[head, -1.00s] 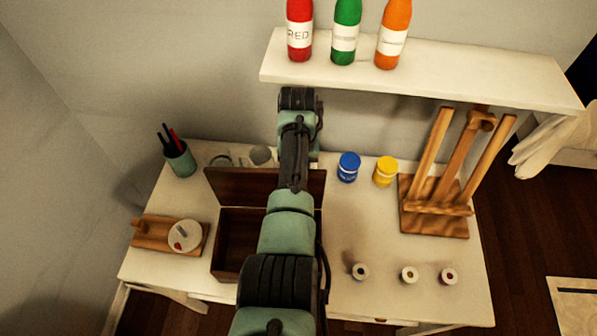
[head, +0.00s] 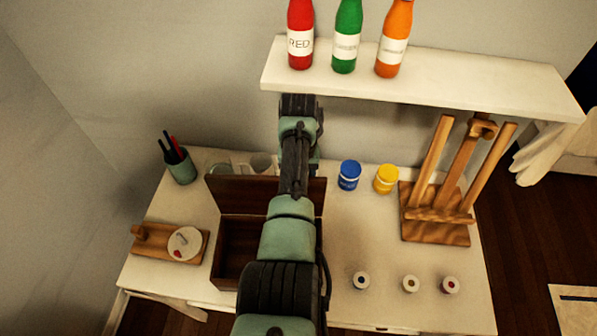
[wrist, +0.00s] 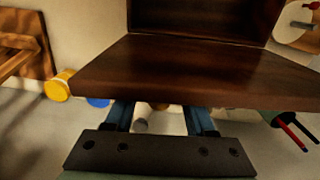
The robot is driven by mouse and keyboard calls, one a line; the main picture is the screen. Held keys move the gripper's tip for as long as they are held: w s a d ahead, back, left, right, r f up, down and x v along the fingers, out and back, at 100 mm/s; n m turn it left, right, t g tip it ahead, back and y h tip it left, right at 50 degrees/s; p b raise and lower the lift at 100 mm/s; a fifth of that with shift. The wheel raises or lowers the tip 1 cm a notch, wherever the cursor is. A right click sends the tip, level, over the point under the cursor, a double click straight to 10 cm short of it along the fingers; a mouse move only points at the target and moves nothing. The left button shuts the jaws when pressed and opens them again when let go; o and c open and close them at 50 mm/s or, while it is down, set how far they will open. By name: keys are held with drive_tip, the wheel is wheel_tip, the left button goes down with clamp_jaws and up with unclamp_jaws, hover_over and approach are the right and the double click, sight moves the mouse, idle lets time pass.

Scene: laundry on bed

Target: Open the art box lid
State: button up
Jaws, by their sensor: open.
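The art box (head: 235,245) is a dark brown wooden box on the left half of the white desk. Its lid (head: 235,192) stands raised at the box's back edge, and the dark inside shows. My arm covers the right part of the box and lid in the head view. In the wrist view the lid (wrist: 195,72) fills the middle, with the box (wrist: 200,20) beyond it. My gripper (wrist: 160,110) is open, on the lid's back side, its fingertips at or just behind the lid's edge. I cannot tell whether they touch it. The head view hides the fingers.
A pen cup (head: 180,166) and pale cups (head: 262,163) stand behind the box. A wooden board (head: 150,240) with a round white piece lies left. Blue (head: 349,176) and yellow (head: 386,179) jars and an easel (head: 437,227) stand right. A shelf (head: 430,85) with bottles hangs above.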

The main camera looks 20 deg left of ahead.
wheel_tip(320, 180, up, 13)
drive_tip(key=shift+s+f+b, duration=0.15)
drive_tip(key=shift+b, duration=0.35)
